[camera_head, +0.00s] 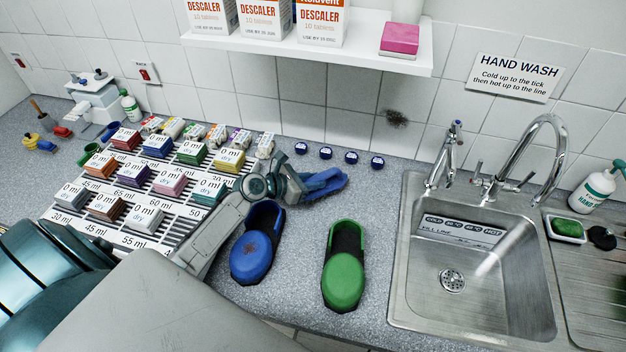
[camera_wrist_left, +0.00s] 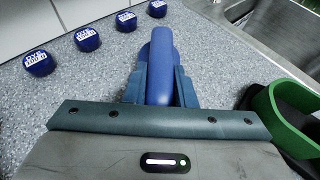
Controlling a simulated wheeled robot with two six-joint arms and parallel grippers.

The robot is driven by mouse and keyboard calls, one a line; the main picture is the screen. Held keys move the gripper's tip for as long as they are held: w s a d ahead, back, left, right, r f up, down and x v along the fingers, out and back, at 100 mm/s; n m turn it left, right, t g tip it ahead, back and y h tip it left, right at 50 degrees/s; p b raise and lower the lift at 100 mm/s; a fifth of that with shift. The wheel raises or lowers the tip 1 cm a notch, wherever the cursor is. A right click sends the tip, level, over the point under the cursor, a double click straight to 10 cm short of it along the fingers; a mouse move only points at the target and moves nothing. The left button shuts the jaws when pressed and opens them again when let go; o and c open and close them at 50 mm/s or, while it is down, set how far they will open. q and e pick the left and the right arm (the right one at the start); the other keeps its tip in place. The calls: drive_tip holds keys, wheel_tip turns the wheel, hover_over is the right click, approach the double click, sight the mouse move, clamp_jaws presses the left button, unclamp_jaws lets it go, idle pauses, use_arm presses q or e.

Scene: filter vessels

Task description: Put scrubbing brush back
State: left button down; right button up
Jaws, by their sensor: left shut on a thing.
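My left gripper (camera_head: 318,183) reaches over the counter from the left. In the left wrist view its two dark blue fingers (camera_wrist_left: 160,82) are shut on a blue, rounded, handle-like thing, which looks like the scrubbing brush (camera_wrist_left: 162,50). A wider rounded part shows beside its far end. In the head view the brush (camera_head: 335,180) lies low over or on the counter; I cannot tell whether it touches. Its bristles are hidden. My right gripper is not in view.
A blue shoe-shaped thing (camera_head: 251,258) with a brown smudge and a green one (camera_head: 344,277) stand in front. The steel sink (camera_head: 408,285) is right. A rack of labelled blocks (camera_head: 160,205) is left. Several blue caps (camera_head: 351,157) line the wall, which bears a dark stain (camera_head: 396,118).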

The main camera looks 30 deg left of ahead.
use_arm(q)
drive_tip(key=c, duration=1.3)
unclamp_jaws()
drive_tip(key=shift+c, duration=0.2)
drive_tip(key=shift+o, duration=0.7)
drive_tip(key=shift+b+v, duration=1)
drive_tip(key=shift+v, duration=5.05)
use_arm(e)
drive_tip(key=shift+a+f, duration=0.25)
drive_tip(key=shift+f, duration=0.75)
use_arm(q)
drive_tip(key=shift+d+r, duration=0.1)
